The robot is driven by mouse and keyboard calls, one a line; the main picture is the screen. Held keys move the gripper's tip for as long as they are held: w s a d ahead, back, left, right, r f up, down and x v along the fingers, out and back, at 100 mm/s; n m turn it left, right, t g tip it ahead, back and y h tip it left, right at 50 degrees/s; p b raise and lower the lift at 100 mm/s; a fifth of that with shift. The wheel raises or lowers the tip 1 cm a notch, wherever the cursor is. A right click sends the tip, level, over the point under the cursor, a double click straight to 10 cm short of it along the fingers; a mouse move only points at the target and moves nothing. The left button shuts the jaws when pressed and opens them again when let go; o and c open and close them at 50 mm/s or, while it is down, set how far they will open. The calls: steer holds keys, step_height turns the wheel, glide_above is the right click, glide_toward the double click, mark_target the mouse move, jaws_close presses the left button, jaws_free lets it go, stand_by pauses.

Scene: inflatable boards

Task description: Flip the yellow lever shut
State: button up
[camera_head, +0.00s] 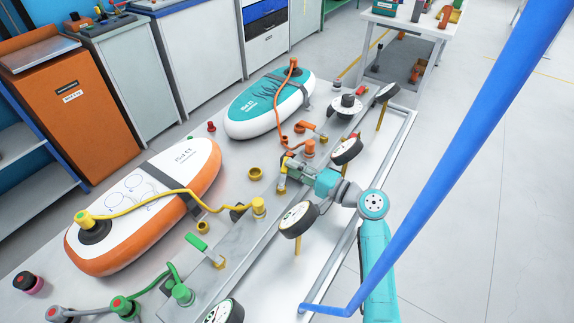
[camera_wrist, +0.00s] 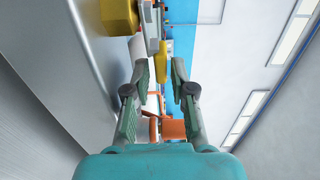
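The yellow lever (camera_head: 282,181) stands up on the grey rail, right by the tip of my gripper (camera_head: 289,166). In the wrist view, a yellow piece that looks like the lever (camera_wrist: 163,52) lies ahead, between and slightly beyond the fingertips of my gripper (camera_wrist: 160,68). The two fingers are apart with nothing held between them. I cannot tell whether a finger touches the lever. A yellow hose fitting (camera_head: 258,207) sits on the rail, left of and nearer than the lever; its hose (camera_head: 165,195) runs to the orange-edged board (camera_head: 205,165).
The green lever (camera_head: 196,243) and orange lever (camera_head: 305,126) sit along the same rail. Round gauges (camera_head: 297,219) on posts stand close to my arm. A teal board (camera_head: 245,105) lies behind. A blue bar (camera_head: 440,165) crosses the right side.

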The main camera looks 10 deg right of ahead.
steer(key=v, duration=0.9)
